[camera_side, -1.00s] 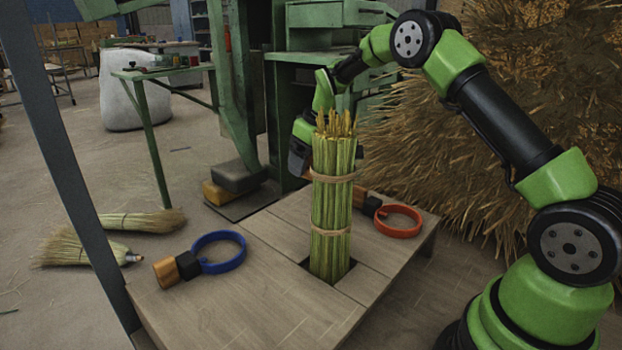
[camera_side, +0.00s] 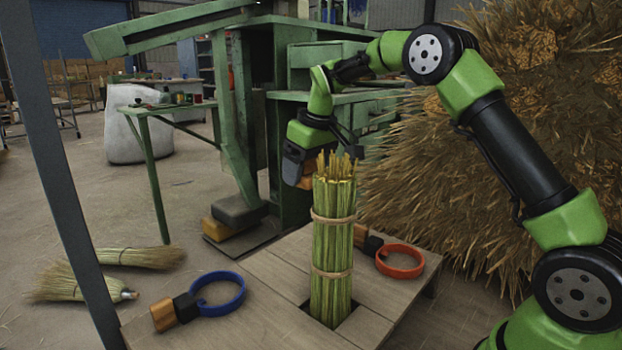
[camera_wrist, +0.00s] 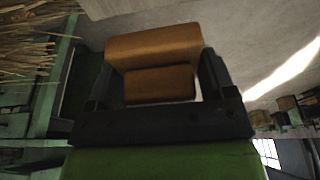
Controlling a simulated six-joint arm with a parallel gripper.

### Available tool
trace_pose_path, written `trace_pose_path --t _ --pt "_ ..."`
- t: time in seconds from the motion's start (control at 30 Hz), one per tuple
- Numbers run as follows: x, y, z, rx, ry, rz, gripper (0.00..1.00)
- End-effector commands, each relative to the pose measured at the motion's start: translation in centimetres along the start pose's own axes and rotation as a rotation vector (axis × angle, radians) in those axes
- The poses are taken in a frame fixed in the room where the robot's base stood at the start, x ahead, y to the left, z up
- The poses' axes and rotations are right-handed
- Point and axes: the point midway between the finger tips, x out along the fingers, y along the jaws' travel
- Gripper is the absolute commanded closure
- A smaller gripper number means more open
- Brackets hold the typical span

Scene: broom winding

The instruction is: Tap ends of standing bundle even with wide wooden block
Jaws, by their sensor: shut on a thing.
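The standing bundle (camera_side: 332,240) of green stalks is upright in the square opening of the wooden table. Two tan bands circle it, and its yellowish top ends (camera_side: 336,165) look uneven. My gripper (camera_side: 298,172) is behind and left of the bundle's top in the side view. It is shut on an orange-brown wooden block (camera_wrist: 155,45), which fills the space between the dark fingers in the wrist view. In the side view only a small part of the block (camera_side: 305,183) shows, partly hidden by the gripper and bundle. I cannot tell whether the block touches the bundle.
On the table (camera_side: 262,325) lie a blue ring tool (camera_side: 219,296) at left and an orange ring tool (camera_side: 400,262) at right. A large straw pile (camera_side: 470,170) stands behind, right. Finished brooms (camera_side: 140,257) lie on the floor at left.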

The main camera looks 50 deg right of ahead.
Motion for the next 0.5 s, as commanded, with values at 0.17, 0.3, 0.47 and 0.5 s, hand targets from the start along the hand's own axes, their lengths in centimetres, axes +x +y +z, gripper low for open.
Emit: trace_pose_path --t 0.17,0.3,0.47,0.5 --pt "-7.3 -5.1 1.7 -0.019 0.007 0.0 0.43" --pt "-12.2 -8.2 4.5 -0.016 0.005 0.002 0.43" --pt "-16.1 -10.2 7.5 -0.005 0.008 0.003 0.43" --pt "-16.7 -10.6 8.2 -0.001 0.008 0.002 0.43"
